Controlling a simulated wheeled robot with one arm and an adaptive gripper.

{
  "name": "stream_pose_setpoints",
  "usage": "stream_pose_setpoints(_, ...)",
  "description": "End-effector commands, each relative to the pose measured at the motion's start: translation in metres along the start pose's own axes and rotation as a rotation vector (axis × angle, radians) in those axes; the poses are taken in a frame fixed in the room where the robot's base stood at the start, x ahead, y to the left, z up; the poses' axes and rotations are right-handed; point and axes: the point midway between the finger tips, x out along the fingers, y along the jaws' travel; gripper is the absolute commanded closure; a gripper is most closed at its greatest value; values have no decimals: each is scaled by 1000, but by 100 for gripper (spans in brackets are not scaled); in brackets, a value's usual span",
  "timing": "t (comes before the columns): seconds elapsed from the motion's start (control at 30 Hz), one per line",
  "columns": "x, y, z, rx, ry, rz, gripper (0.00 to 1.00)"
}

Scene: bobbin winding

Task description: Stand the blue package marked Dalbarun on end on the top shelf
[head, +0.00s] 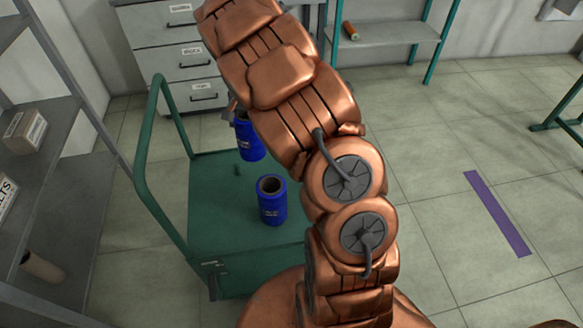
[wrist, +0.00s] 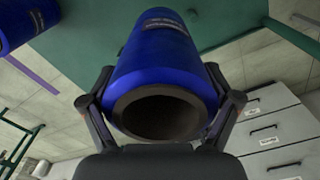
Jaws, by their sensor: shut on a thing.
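A blue cylindrical package (wrist: 158,62) with a hollow core is between the two fingers of my gripper (wrist: 160,103), which is shut on it. In the head view this package (head: 251,142) is over the far part of the green trolley, partly hidden by my arm. I cannot tell whether it touches the deck. A second blue package (head: 271,205) stands on end on the trolley deck. It also shows at the top left of the wrist view (wrist: 25,20). Both have labels, but I cannot read Dalbarun on either. Which shelf is the top shelf is unclear.
The green trolley (head: 215,240) has a tall handle at its left. Grey shelving (head: 60,190) at the left holds boxes. A drawer cabinet (head: 160,25) stands behind. A low rack (head: 390,32) at the back holds an orange spool (head: 350,30).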

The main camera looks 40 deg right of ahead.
Motion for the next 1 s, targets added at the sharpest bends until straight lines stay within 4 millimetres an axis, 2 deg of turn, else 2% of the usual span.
stream_pose_setpoints(0.03,5,10,-11,88,2,-1,58)
stream_pose_setpoints(0.2,14,39,-40,401,1,-1,58)
stream_pose_setpoints(0.5,28,89,-79,885,-3,0,58)
stream_pose_setpoints(0.7,32,105,-91,1042,-4,0,58)
stream_pose_setpoints(1.0,32,108,-92,1072,-5,0,58)
